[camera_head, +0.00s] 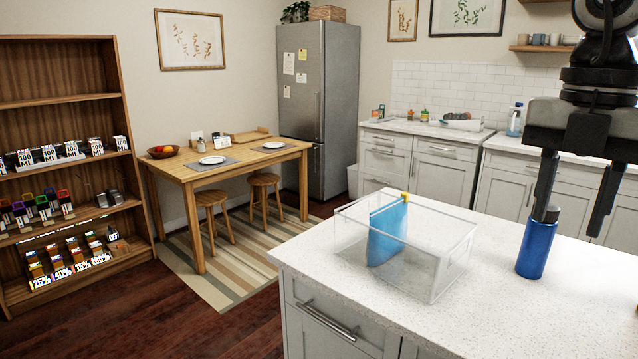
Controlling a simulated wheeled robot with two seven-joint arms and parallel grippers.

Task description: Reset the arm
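My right gripper (572,218) hangs down from the upper right, above the white island counter (480,318). Its two dark fingers are spread apart. A blue bottle (537,250) with a dark cap stands upright on the counter. In the picture its cap overlaps the tip of the gripper's left finger; I cannot tell whether they touch. Nothing shows gripped between the fingers. My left gripper is not in view.
A clear open box (450,268) on the counter holds a light-blue pouch (387,235) with a yellow top. A wooden shelf (70,90) with goods stands at the left. A dining table (235,165) and fridge (325,110) are behind. The counter's front middle is clear.

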